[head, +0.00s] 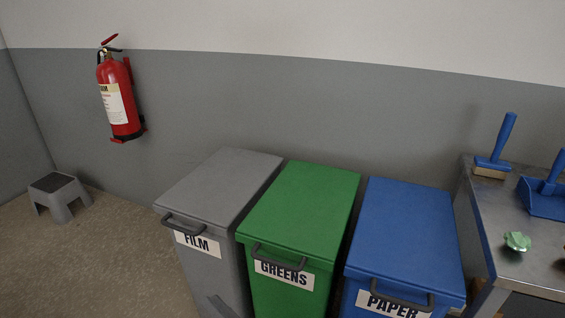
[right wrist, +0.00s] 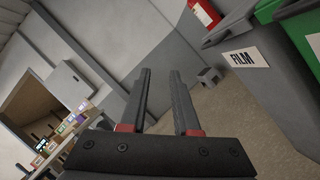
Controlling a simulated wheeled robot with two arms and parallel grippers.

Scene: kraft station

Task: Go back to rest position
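My right gripper (right wrist: 160,72) shows in the right wrist view with its two dark fingers apart and nothing between them. In the head view only a small grey part of it (head: 219,306) shows at the bottom edge, in front of the grey FILM bin (head: 222,185). I cannot tell how far it is from the bin. My left gripper is not in view.
The green GREENS bin (head: 304,205) and blue PAPER bin (head: 405,230) stand beside the FILM bin, all lids closed. A metal table (head: 510,265) at right holds a blue brush (head: 495,150), blue dustpan (head: 545,195) and crumpled green item (head: 517,241). A grey step stool (head: 58,195) stands left on open floor.

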